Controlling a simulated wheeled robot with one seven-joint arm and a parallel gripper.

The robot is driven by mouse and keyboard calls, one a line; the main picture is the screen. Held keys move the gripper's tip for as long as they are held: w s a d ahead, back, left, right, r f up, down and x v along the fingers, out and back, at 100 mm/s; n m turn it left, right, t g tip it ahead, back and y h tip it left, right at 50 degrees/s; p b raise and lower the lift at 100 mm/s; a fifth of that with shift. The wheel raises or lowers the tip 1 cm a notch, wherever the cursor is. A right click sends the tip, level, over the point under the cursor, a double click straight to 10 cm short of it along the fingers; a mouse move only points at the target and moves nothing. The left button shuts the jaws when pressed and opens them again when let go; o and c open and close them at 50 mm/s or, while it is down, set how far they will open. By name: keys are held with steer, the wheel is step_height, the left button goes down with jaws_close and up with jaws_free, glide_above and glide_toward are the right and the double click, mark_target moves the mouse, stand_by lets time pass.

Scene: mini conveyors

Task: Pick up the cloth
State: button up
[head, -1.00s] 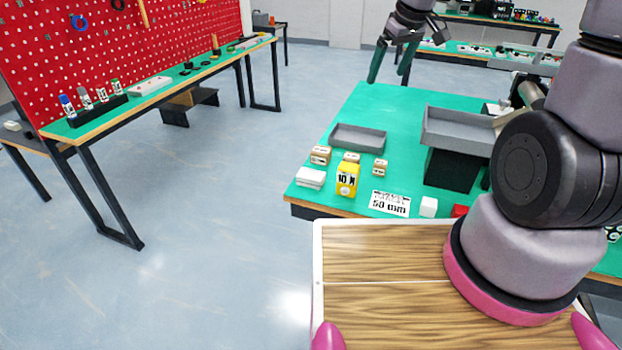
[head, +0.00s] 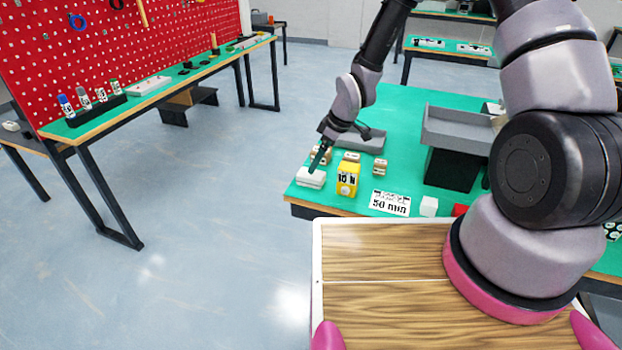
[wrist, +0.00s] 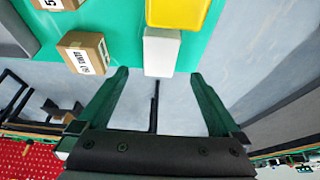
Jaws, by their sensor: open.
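The cloth is a white folded stack (head: 309,179) at the near left corner of the green table. In the wrist view the white cloth (wrist: 161,50) lies just beyond the fingertips, centred between them. My gripper (head: 317,162) is over that corner, close above the cloth and pointing down at it. In the wrist view my gripper (wrist: 160,74) has its two green fingers wide apart with nothing between them. I cannot tell the exact height gap to the cloth.
A yellow box (head: 347,180) stands right of the cloth. Small cardboard boxes (head: 380,167) stand behind, one (wrist: 84,53) near a finger in the wrist view. A grey tray (head: 369,142) is partly hidden by my arm. A label card (head: 390,203) lies farther right.

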steer(key=shift+d+x, duration=0.15)
steer(key=shift+x, duration=1.35)
steer(key=shift+d+x, duration=0.1)
steer(key=shift+x, duration=1.4)
steer(key=c, duration=1.4)
step_height(320, 180, up, 10)
